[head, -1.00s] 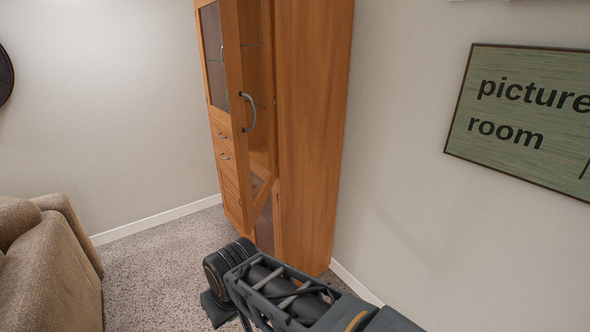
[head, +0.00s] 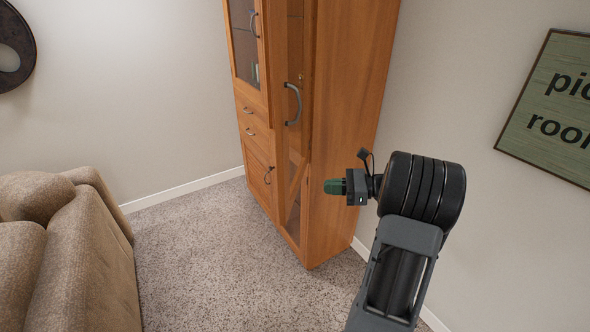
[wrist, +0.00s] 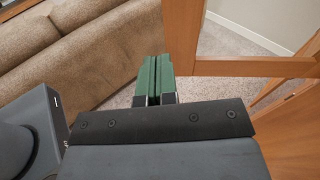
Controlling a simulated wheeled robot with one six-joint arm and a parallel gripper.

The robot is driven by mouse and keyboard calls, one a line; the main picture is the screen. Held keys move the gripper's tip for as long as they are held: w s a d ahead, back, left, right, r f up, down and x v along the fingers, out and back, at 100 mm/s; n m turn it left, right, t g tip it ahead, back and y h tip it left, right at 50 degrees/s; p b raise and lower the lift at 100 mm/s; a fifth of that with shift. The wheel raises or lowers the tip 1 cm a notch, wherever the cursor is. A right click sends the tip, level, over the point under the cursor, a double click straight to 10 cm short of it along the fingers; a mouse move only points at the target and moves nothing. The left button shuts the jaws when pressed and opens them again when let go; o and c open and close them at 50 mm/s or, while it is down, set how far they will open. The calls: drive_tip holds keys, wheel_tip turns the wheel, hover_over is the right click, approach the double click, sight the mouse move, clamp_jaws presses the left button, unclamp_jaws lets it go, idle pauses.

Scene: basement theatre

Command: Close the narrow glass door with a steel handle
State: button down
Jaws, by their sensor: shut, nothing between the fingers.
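The narrow glass door (head: 308,90) is on the right part of the tall wooden cabinet's front. It has a wooden frame and a curved steel handle (head: 292,104). It looks ajar, with a slanting lower edge over the opening; the exact angle is hard to tell. My gripper (head: 333,187) has green fingers and is shut and empty. In the head view it appears right of and lower than the handle, in front of the cabinet's side. In the wrist view the shut fingers (wrist: 153,80) appear beside a wooden upright (wrist: 183,35); whether they touch it cannot be told.
The cabinet (head: 350,120) stands against the wall, with another glass door (head: 243,45) and drawers (head: 252,122) to the left. A beige sofa (head: 85,250) is at left, also in the wrist view (wrist: 75,60). Carpet (head: 220,260) between them is clear. A sign (head: 560,110) hangs at right.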

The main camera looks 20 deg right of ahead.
drive_tip(key=d+m+t, duration=0.2)
drive_tip(key=d, duration=0.1)
drive_tip(key=p, duration=0.4)
approach(287, 174)
drive_tip(key=x, duration=0.5)
drive_tip(key=shift+w+a, duration=0.25)
drive_tip(key=shift+a, duration=0.05)
drive_tip(key=shift+x, duration=0.85)
